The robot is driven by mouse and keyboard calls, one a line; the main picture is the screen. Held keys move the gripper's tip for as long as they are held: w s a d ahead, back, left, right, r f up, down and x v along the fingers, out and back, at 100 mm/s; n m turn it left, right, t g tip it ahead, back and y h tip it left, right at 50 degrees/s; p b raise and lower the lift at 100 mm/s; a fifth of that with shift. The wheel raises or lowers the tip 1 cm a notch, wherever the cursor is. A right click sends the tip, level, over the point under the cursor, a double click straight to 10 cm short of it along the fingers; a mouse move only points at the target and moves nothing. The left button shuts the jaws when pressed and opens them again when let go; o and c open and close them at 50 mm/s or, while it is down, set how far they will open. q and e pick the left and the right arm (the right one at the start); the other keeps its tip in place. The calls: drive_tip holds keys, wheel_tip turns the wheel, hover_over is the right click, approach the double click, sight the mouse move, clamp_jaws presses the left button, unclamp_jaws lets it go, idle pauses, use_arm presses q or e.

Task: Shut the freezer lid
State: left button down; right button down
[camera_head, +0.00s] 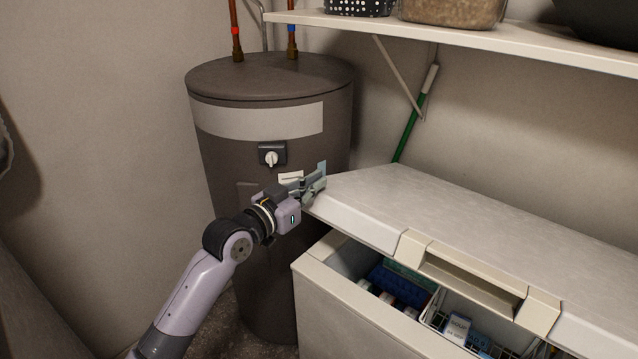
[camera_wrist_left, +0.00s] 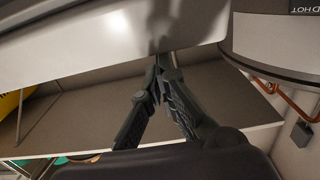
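The freezer lid (camera_head: 450,215) is a pale, broad panel. It is raised a little above the open front of the freezer body (camera_head: 345,310), leaving a gap that shows the inside. A recessed handle (camera_head: 472,280) is in its front edge. My left gripper (camera_head: 319,181) is at the lid's left end, by the corner. In the left wrist view its fingers (camera_wrist_left: 160,68) come together at the tips, close to the lid's edge (camera_wrist_left: 120,35). They look shut with nothing clearly between them; whether they touch the lid I cannot tell. My right gripper is not in view.
A dark water heater (camera_head: 270,110) with copper pipes stands behind my left arm. A shelf (camera_head: 480,38) with baskets hangs above the freezer. A green-handled stick (camera_head: 408,130) leans on the wall behind. Packets (camera_head: 458,327) and baskets lie inside the freezer.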

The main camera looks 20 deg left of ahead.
use_arm(q)
drive_tip(key=shift+r, duration=0.2)
wheel_tip(320, 180, up, 10)
drive_tip(key=shift+f, duration=0.15)
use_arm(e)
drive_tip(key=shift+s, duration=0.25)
